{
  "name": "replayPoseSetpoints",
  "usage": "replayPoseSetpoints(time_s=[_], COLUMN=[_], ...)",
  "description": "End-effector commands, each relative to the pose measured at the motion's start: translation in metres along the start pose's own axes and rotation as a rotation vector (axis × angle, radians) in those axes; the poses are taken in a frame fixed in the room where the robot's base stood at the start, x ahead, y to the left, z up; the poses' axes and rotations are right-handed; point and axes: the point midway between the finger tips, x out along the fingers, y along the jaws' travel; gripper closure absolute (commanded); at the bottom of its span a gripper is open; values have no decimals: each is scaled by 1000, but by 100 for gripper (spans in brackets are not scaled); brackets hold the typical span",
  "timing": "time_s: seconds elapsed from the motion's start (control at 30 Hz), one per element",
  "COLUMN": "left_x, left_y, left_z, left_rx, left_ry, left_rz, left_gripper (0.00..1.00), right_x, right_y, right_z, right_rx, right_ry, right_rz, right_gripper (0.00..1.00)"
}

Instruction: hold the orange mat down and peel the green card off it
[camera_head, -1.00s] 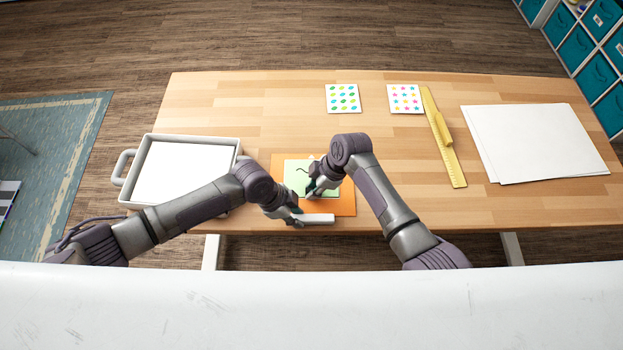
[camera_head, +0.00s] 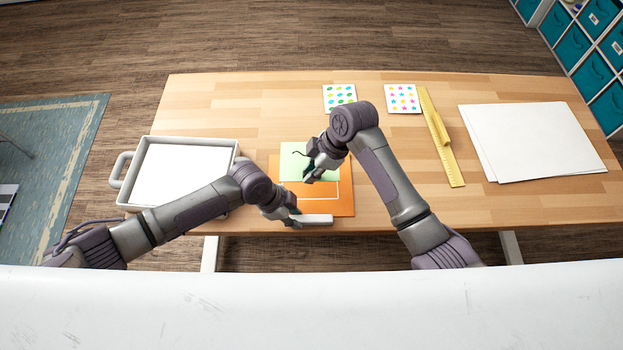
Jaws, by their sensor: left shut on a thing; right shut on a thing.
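The orange mat (camera_head: 345,206) lies at the table's front edge, with part of a white outline showing on it. The pale green card (camera_head: 291,162) has a dark curved line and covers the mat's back left part, reaching past its back edge. My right gripper (camera_head: 309,173) is shut at the card's right side, on the card as far as I can see; its fingers hide the contact. My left gripper (camera_head: 296,217) is shut on a pale grey bar-shaped block (camera_head: 318,219), which lies over the mat's front edge.
A white-lined tray (camera_head: 185,168) with a handle stands at left, partly behind my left arm. Two sticker sheets (camera_head: 340,97) (camera_head: 403,98), a yellow ruler (camera_head: 442,140) and white paper sheets (camera_head: 535,142) lie behind and to the right. The table's middle is mostly clear.

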Motion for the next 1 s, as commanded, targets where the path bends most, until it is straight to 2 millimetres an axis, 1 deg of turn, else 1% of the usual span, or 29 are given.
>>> replayPoseSetpoints(time_s=[0.03,0.3,0.33,0.5,0.87,0.93,1.0], left_x=[5,5,5,4,0,-5,-14], left_y=[6,6,6,5,1,1,0], left_z=[7,7,7,6,2,2,2], left_rx=[-3,-3,-3,-2,-1,0,0], left_ry=[-14,-14,-14,-12,-5,-4,-4], left_rz=[13,13,13,11,3,2,1], left_gripper=[100,100,74,47,47,47,47], right_x=[-2,-5,-5,-5,-5,-5,-5], right_y=[0,0,0,0,0,0,0], right_z=[-1,-2,-2,-2,-2,-2,-2], right_rx=[-1,0,0,0,0,0,0], right_ry=[0,0,0,0,0,0,0], right_rz=[1,-1,-1,-1,-1,-1,-1], right_gripper=[100,100,100,100,100,100,100])
